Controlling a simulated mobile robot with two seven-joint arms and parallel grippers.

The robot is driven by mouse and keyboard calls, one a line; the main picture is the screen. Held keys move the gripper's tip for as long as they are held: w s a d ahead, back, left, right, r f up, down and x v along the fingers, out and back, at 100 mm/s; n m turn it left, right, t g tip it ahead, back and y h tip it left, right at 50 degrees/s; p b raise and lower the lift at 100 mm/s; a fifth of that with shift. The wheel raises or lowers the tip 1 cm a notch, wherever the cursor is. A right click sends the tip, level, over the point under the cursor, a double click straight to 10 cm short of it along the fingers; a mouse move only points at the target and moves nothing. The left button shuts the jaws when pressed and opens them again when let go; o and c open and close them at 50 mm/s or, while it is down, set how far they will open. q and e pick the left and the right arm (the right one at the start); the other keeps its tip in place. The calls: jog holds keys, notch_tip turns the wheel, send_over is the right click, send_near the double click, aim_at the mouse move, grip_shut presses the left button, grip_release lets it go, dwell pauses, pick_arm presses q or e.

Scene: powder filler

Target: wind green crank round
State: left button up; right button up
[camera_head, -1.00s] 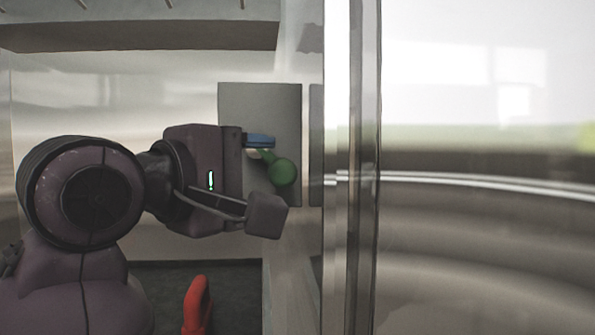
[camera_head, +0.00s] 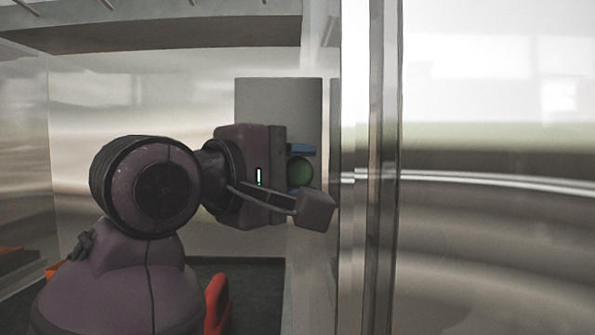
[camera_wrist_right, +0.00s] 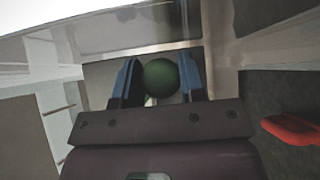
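The green crank's round knob (camera_head: 300,172) stands in front of a grey panel (camera_head: 270,95). My right gripper (camera_head: 301,171) has come up to it, with its blue fingers above and below the knob. In the right wrist view, the green knob (camera_wrist_right: 161,78) lies between the two blue fingers (camera_wrist_right: 160,84), with a narrow gap seeming to show on each side. The fingers are apart and do not look clamped. The crank's arm is hidden behind the knob and gripper. My left gripper is not in view.
A shiny metal post (camera_head: 383,220) and a large reflective metal body stand just right of the gripper. A grey ledge (camera_head: 160,32) runs overhead. A red object (camera_head: 217,305) shows low down, also in the wrist view (camera_wrist_right: 292,128).

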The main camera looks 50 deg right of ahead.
jog(key=shift+c, duration=1.3)
jog(key=shift+s+d+r+n+h, duration=0.15)
jog(key=shift+r+n+h, duration=0.05)
jog(key=shift+n+h, duration=0.3)
jog(key=o, duration=0.9)
jog(key=a, duration=1)
jog(key=shift+w+a+f, duration=0.3)
jog(key=shift+w+a, duration=0.1)
